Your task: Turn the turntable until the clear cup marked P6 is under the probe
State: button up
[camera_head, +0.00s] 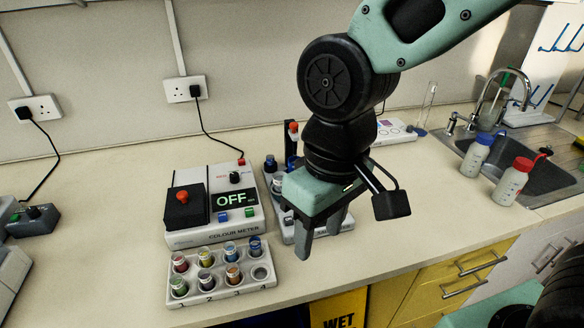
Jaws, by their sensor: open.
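My gripper (320,232) is open and points down, with its two fingers apart and nothing seen between them. It hangs over or in front of a pale unit (287,229) right of the colour meter, and hides most of it. A dark blue upright with a red top (293,130) stands at the back of this unit; it may carry the probe. A dark-topped cup (270,163) and a lighter cup (278,183) show at its left side. The turntable disc, the probe tip and any P6 marking cannot be made out. Whether my fingers touch anything cannot be told.
The colour meter (198,228) reads OFF. In front of it a white rack (240,283) holds several coloured vials. Two capped bottles (477,155) (511,182) stand by the sink (545,172) at right.

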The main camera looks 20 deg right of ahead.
jog(key=w+a+r+m, duration=0.1)
jog(key=w+r+m, duration=0.25)
jog(key=w, duration=0.85)
jog(key=w+d+m+p, duration=0.1)
jog(key=w+d+m, duration=0.25)
jog(key=w, duration=0.45)
jog(key=w+d+m+h+p, duration=0.1)
jog(key=w+d+m, duration=0.25)
jog(key=w, duration=0.45)
jog(key=w+d+m+p, duration=0.15)
jog(key=w+m, duration=0.25)
jog(key=w, duration=0.4)
jog(key=f+p, duration=0.1)
jog(key=f, duration=0.5)
jog(key=f+p, duration=0.2)
jog(key=f, duration=0.4)
jog(key=f+p, duration=0.2)
jog(key=f, duration=0.3)
jog(key=shift+s+d+f, duration=0.25)
jog(key=shift+d+f, duration=0.1)
jog(key=shift+f, duration=0.05)
